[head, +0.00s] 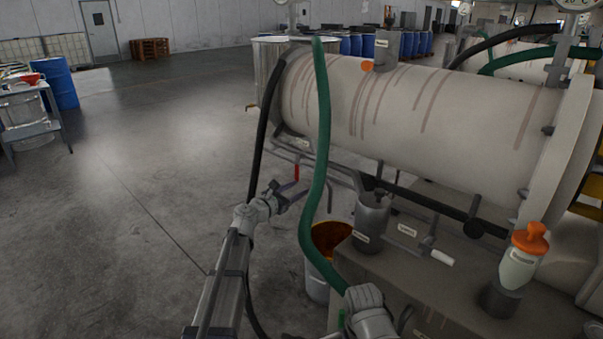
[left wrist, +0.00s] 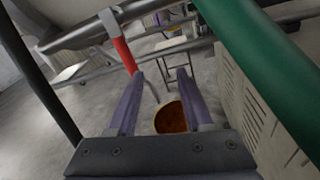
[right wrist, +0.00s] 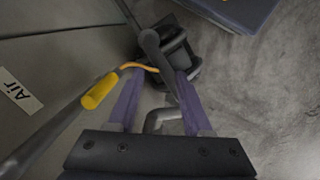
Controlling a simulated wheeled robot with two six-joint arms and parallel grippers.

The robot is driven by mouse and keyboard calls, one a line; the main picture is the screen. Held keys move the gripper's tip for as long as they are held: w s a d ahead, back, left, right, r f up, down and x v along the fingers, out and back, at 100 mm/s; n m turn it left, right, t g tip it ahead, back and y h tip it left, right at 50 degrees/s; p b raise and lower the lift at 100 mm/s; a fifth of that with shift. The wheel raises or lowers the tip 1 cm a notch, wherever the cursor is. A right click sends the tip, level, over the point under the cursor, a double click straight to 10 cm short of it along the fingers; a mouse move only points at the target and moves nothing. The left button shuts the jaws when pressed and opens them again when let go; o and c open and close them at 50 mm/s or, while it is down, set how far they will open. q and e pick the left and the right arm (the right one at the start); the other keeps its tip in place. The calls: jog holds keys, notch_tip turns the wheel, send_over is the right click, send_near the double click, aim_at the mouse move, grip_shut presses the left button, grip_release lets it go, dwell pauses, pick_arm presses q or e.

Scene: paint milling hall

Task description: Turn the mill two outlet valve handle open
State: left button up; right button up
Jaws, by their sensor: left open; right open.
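A red valve handle (head: 297,172) hangs down from the pipe below the large cream mill drum (head: 430,115). I take it for the outlet valve handle; its label is not readable. In the left wrist view the red handle (left wrist: 121,50) slants down, its lower end close to the left fingertip. My left gripper (head: 292,190) is open just below the handle, and the handle is not between its fingers (left wrist: 160,74). My right gripper (right wrist: 158,76) is open around or behind a grey bar; I cannot tell which. It does not show clearly in the head view.
A green hose (head: 320,130) and a black hose (head: 262,140) hang on either side of the left gripper. A bucket with orange-brown contents (head: 318,282) stands below.

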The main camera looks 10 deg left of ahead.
pick_arm(q)
jog(key=w+r+n+t+y, duration=0.1)
jog(key=w+n, duration=0.2)
jog(key=w, duration=0.6)
jog(key=shift+w+r+n, duration=0.25)
jog(key=shift+r+n, duration=0.15)
grip_shut()
dwell(1.3)
